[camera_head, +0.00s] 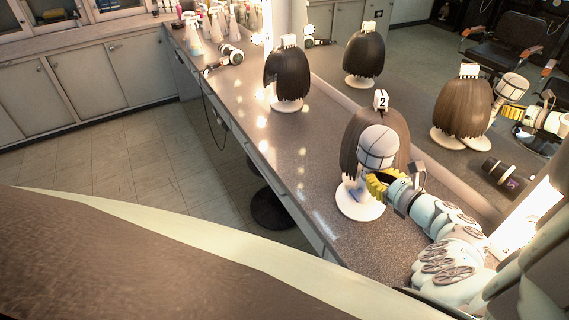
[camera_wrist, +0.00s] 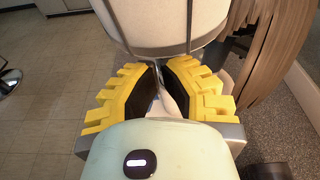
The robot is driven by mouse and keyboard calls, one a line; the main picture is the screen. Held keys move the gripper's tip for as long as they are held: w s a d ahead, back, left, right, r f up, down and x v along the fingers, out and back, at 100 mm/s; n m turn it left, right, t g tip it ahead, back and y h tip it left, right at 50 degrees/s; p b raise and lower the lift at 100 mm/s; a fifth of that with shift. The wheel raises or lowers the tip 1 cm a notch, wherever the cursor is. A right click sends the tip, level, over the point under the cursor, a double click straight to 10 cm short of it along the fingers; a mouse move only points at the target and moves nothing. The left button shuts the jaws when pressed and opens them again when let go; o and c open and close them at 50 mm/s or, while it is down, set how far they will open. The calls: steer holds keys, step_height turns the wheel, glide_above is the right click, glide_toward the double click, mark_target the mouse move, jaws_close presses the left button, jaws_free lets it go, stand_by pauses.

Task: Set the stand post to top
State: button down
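The near wig stand has a white round base (camera_head: 352,209) on the counter. Above it is a pale ball head with dark seams (camera_head: 378,140), with brown hair (camera_head: 359,131) behind and a tag marked 2 (camera_head: 381,100) on top. The underside of the head (camera_wrist: 150,25) fills the top of the wrist view. My gripper (camera_head: 381,184) is just below the head, its yellow fingers on either side of the thin stand post (camera_wrist: 160,76). In the wrist view the fingertips (camera_wrist: 161,68) close in on the post and appear shut on it. Most of the post is hidden.
Another dark-haired wig stand (camera_head: 288,77) is farther along the speckled counter (camera_head: 305,155). A hair dryer (camera_head: 230,55) and several bottles (camera_head: 215,25) are at the far end. The mirror at right reflects both wigs and my arm. A dark stool (camera_head: 272,208) stands below the counter.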

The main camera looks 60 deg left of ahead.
steer(key=shift+s+r+p, duration=0.15)
steer(key=shift+r+p, duration=0.2)
steer(key=shift+r, duration=0.5)
